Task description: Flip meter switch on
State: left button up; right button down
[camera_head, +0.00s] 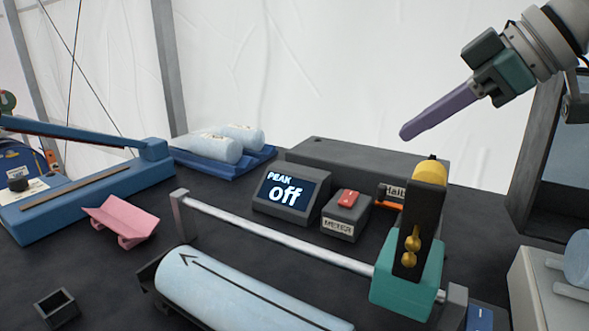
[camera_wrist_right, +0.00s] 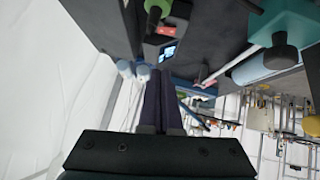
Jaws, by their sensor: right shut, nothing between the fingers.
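The meter switch is a grey box (camera_head: 338,228) labelled METER with a red rocker (camera_head: 347,198) on top, standing on the dark table. The red rocker also shows near the top of the right wrist view (camera_wrist_right: 166,29). Left of the box a display (camera_head: 285,192) reads "PEAK off"; it shows small and lit in the right wrist view (camera_wrist_right: 168,53). My right gripper (camera_head: 405,133) is shut and empty, its purple fingers pointing down-left in the air, above and to the right of the rocker. The closed fingers show in the right wrist view (camera_wrist_right: 160,78). My left gripper is not in view.
A teal-and-black slider (camera_head: 402,285) rides on a metal rail in front of the meter box. A light-blue cylinder (camera_head: 235,290) lies in front. A long grey box (camera_head: 355,160) stands behind. A pink cradle (camera_head: 120,218) and a blue device (camera_head: 95,197) are at left.

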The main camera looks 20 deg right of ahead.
jog(key=shift+a, duration=0.1)
send_near(344, 192)
jog(key=w+a, duration=0.2)
jog(key=w, duration=0.1)
jog(key=shift+a+b, duration=0.35)
jog(key=shift+b, duration=0.05)
jog(key=f, duration=0.3)
jog(key=shift+w+d+f+b, duration=0.15)
jog(key=shift+w+d+b, duration=0.05)
jog(key=shift+w+b, duration=0.1)
jog(key=shift+d+f, duration=0.1)
jog(key=shift+f, duration=0.25)
